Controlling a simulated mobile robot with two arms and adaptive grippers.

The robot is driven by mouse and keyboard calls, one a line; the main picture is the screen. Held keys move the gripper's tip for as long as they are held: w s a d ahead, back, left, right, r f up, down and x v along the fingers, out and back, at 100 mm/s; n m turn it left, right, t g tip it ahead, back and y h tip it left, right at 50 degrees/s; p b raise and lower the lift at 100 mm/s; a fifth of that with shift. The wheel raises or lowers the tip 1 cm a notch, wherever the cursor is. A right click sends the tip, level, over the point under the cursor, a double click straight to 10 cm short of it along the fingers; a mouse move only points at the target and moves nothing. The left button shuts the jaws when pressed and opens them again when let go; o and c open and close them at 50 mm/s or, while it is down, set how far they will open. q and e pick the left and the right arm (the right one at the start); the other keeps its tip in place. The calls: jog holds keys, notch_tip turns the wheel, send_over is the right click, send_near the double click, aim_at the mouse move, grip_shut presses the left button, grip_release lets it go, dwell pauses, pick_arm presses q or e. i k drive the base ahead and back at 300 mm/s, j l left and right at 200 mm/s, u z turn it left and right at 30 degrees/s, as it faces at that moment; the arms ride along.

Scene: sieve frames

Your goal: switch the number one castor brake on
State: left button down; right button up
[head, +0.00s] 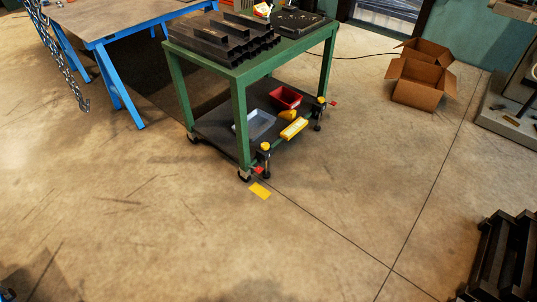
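A green-framed cart (238,120) stands in the upper middle of the head view, with a dark lower shelf (215,125). A black castor (244,176) sits under its near leg, with a small red brake lever (258,170) beside it. Another red lever (333,103) shows at the right corner, and a further castor (192,138) at the left leg. No number is readable on any castor, and whether each brake is on or off is too small to tell. Neither gripper is in view.
A yellow floor marker (260,190) lies by the near castor. Black posts with yellow knobs (265,152) stand at the shelf edge. A blue-legged table (120,35) is at left, cardboard boxes (418,85) at right, black frames (502,265) lower right.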

aim_at(258, 169)
jog(key=i+j+z, duration=0.3)
jog(key=i+j, duration=0.15)
jog(key=i, duration=0.3)
jog(key=i+j+z, duration=0.3)
jog(key=i+j, duration=0.35)
